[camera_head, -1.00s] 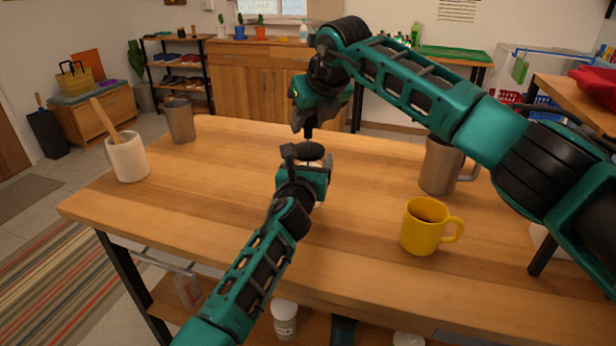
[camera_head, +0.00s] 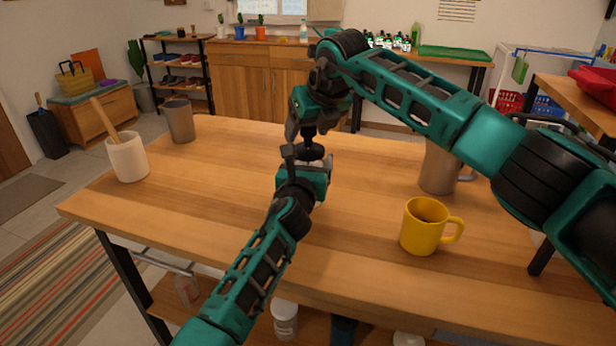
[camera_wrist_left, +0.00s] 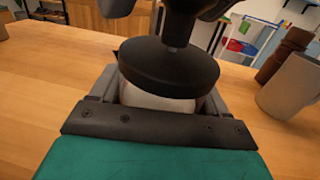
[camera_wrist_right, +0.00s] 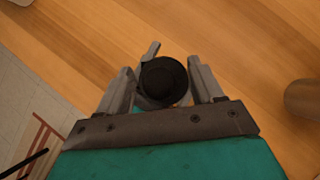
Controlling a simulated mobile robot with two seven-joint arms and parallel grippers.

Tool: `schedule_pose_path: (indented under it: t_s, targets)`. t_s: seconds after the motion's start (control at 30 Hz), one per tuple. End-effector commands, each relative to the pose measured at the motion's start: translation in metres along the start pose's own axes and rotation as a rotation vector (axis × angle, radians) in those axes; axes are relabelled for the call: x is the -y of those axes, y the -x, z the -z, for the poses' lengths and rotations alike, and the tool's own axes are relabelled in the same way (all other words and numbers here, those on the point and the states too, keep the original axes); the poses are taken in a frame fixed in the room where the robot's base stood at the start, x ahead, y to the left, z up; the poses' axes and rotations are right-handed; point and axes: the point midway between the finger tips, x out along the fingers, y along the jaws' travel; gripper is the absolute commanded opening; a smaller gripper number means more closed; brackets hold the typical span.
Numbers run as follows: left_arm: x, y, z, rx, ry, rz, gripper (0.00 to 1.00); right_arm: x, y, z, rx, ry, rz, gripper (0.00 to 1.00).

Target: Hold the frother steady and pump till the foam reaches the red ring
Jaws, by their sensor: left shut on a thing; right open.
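The frother shows a wide black lid (camera_wrist_left: 170,75) on a stem above a pale body (camera_wrist_left: 157,102) in the left wrist view. Its lid (camera_head: 311,153) also shows in the head view. My left gripper (camera_head: 303,168) is shut around the frother's body, which stands upright near the table's middle. My right gripper (camera_head: 305,138) points down from above, open, with its fingers on either side of the stem's top. In the right wrist view the round black knob (camera_wrist_right: 163,78) sits between the open fingers. The red ring and foam level are hidden.
On the wooden table (camera_head: 220,210) stand a yellow mug (camera_head: 422,228), a metal pitcher (camera_head: 437,170) partly behind my right arm, a white crock (camera_head: 127,158) with a wooden tool, and a grey metal cup (camera_head: 180,121). The table's left front is clear.

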Motion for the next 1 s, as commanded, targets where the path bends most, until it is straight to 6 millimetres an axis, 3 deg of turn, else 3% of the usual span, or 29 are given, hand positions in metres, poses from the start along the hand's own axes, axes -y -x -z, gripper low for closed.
schedule_pose_path:
  t_s: [0.63,1.0]
  targets:
    - [0.0,0.0,0.0,-0.001,0.0,0.0,0.33,0.0,0.051,-0.036,0.002,0.0,0.0,0.66]
    - [0.0,0.0,0.0,-0.001,0.0,0.0,0.33,0.0,0.057,-0.039,0.0,0.0,-0.001,0.66]
